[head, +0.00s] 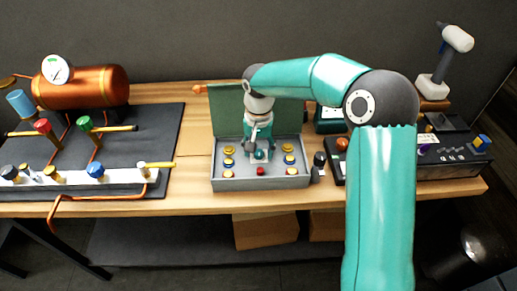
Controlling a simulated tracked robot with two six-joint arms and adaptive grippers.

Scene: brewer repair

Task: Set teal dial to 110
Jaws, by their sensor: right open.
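The teal dial (260,155) sits in the middle of a grey open box (232,184) with a raised green lid. My right gripper (259,147) is directly above the dial, pointing down, with its fingers at or around it. Its jaws are open. I cannot tell whether they touch the dial. The dial's scale and pointer are too small or hidden to read. My left gripper is not in view.
Yellow knobs (230,150) and a red knob (260,171) surround the dial in the box. A copper tank (95,87) with valves and pipes stands on a dark mat at left.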

